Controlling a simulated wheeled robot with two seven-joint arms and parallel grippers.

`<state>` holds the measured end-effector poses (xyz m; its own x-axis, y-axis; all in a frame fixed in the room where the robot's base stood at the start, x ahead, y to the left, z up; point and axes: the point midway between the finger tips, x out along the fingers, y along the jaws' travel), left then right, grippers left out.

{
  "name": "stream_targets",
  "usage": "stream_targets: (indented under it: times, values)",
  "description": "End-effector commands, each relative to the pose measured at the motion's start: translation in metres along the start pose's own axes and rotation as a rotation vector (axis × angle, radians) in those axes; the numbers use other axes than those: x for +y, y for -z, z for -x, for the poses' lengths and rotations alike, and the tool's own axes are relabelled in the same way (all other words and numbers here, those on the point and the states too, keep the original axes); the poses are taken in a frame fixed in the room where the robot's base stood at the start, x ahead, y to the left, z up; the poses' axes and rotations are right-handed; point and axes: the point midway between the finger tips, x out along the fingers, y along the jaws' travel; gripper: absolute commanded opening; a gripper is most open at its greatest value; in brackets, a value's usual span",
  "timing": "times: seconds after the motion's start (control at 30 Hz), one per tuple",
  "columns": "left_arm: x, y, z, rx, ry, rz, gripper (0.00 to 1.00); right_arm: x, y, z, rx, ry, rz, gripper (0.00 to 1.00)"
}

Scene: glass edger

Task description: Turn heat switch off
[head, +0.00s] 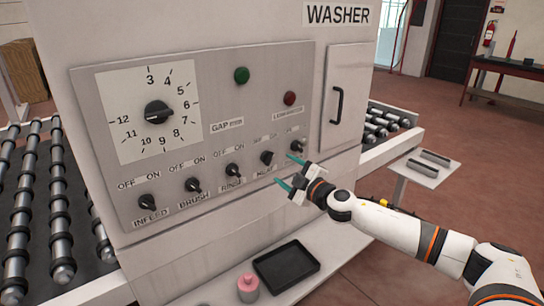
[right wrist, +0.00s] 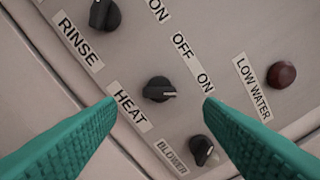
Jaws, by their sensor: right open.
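The heat switch (head: 267,157) is a black rotary knob on the grey control panel (head: 215,80) of the washer. In the right wrist view the heat knob (right wrist: 158,89) sits above its HEAT label (right wrist: 129,106). Its pale pointer line points right, towards the ON label (right wrist: 205,82) and away from the OFF label (right wrist: 182,45). My right gripper (head: 285,170) is open in front of the panel, just right of the heat knob in the head view. In the right wrist view its teal fingers stand either side of the knob, apparently not touching it. My left gripper is not in view.
The blower knob (right wrist: 203,148) is close to one finger; the rinse knob (right wrist: 99,14) is on the other side. A red low-water lamp (right wrist: 281,75) is nearby. A black tray (head: 286,266) and a pink-topped container (head: 248,288) stand on the ledge below the panel.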

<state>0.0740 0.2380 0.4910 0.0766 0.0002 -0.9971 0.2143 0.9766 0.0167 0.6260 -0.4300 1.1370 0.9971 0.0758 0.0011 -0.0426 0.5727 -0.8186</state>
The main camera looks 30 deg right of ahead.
Motion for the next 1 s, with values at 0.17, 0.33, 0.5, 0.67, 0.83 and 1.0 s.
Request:
stream_targets:
  times: [0.17, 0.33, 0.5, 0.67, 0.83, 1.0]
  values:
    - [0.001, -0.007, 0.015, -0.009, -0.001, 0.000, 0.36, -0.003, -0.004, -0.034, -0.003, 0.002, -0.003, 0.61]
    - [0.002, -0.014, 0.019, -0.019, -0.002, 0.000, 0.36, -0.001, -0.002, -0.059, -0.002, 0.002, -0.001, 0.61]
    - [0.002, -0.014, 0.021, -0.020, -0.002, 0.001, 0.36, 0.000, -0.002, -0.071, -0.002, -0.001, 0.001, 0.61]
    - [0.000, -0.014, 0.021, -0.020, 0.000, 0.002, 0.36, 0.001, -0.001, -0.074, -0.001, -0.002, 0.001, 0.61]
    - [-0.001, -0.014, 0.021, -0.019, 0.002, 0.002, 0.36, 0.001, -0.001, -0.074, -0.001, -0.002, 0.001, 0.61]
    - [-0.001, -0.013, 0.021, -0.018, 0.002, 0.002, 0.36, 0.001, -0.001, -0.073, -0.001, -0.002, 0.001, 0.34]
